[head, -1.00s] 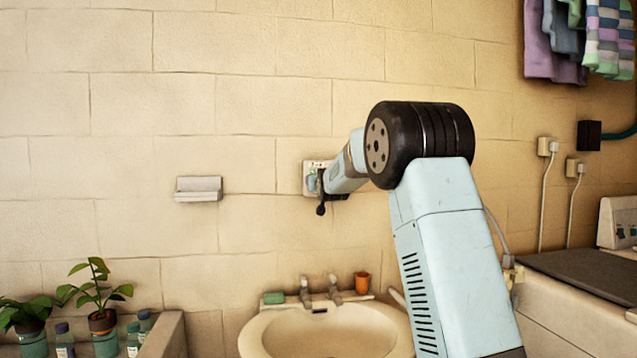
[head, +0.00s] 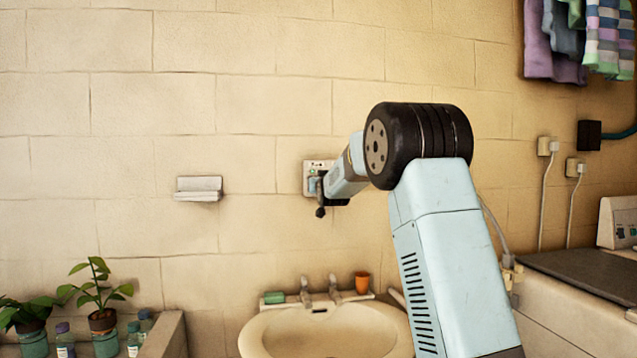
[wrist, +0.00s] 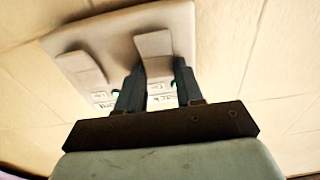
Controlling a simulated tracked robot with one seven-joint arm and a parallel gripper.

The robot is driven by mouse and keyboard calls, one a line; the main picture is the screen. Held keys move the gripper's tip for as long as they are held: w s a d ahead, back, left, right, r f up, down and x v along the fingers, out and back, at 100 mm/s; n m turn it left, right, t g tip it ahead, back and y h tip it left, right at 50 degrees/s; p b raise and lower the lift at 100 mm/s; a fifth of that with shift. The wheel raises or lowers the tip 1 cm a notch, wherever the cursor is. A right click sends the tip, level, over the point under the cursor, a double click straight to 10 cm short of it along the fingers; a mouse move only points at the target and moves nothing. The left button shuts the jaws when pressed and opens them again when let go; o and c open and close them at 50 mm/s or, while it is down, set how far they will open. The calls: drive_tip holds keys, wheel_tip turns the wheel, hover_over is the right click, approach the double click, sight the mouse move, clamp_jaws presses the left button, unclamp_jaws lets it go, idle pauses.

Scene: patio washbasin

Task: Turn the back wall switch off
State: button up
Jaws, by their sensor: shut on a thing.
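The switch plate (head: 309,166) is on the tiled wall behind the basin, partly hidden by my arm in the head view. In the wrist view the pale plate (wrist: 185,20) carries two rocker switches side by side, each with a small green light near it. My gripper (wrist: 158,75) has its two dark fingers on either side of the right rocker (wrist: 153,45) and is shut on it. The left rocker (wrist: 80,66) is just outside the left finger. The labels are partly hidden and hard to read. My gripper (head: 319,187) also shows at the plate in the head view.
An empty wall shelf (head: 198,189) is to the left. Plants and bottles stand at lower left. Plugged outlets (head: 547,146) and towels (head: 607,37) are at right.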

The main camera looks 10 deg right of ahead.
drive_tip(key=shift+s+f+t, duration=0.1)
drive_tip(key=shift+f+t, duration=0.2)
drive_tip(key=shift+t, duration=0.6)
drive_tip(key=shift+s+f+t, duration=0.1)
drive_tip(key=shift+f+t, duration=0.15)
drive_tip(key=shift+t, duration=0.65)
drive_tip(key=o, duration=1)
drive_tip(key=shift+o, duration=0.2)
drive_tip(key=shift+s, duration=0.1)
drive_tip(key=v, duration=1.3)
drive_tip(key=shift+s+f, duration=0.2)
drive_tip(key=shift+s, duration=0.1)
